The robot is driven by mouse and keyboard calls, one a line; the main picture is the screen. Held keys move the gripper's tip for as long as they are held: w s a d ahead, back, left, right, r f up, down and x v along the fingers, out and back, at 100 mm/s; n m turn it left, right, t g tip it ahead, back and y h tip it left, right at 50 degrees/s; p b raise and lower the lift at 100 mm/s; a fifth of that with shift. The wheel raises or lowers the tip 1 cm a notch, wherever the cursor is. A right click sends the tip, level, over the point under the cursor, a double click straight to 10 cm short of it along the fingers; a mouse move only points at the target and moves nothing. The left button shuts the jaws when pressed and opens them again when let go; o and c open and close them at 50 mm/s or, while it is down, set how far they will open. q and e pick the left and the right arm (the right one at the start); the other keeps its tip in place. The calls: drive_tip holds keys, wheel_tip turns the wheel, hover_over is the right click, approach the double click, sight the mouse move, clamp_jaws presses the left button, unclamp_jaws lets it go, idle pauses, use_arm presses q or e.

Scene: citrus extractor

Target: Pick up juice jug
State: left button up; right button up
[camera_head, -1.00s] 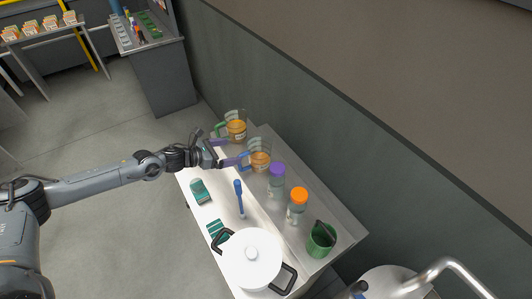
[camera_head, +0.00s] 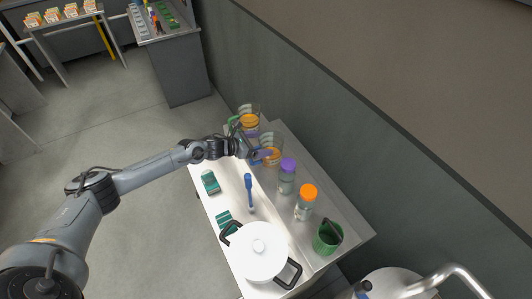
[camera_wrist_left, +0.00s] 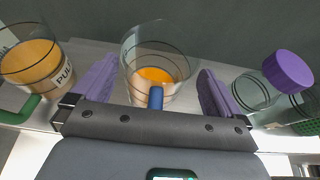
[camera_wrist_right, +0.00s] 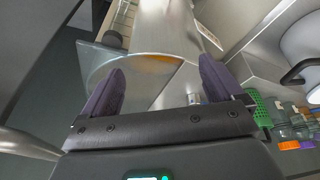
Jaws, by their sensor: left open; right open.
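Two clear jugs with orange juice stand on the counter's raised back shelf. The one with a blue handle (camera_head: 274,150) is at my left gripper (camera_head: 258,152). In the left wrist view this jug (camera_wrist_left: 157,62) is centred, with its blue handle pointing at me between the open, purple-padded fingers, which are not closed on it. The other jug, with a green handle (camera_head: 249,122), is farther back; in the left wrist view it (camera_wrist_left: 30,62) is at left with a partly hidden label.
A purple-capped bottle (camera_head: 287,178), an orange-capped bottle (camera_head: 305,204) and a green cup (camera_head: 327,240) line the shelf. A white pot (camera_head: 259,252), a blue-handled tool (camera_head: 249,190) and green items are on the white counter. A wall (camera_head: 330,135) stands behind.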

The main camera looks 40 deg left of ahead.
use_arm(q)
drive_tip(key=shift+x, duration=0.75)
drive_tip(key=c, duration=1.4)
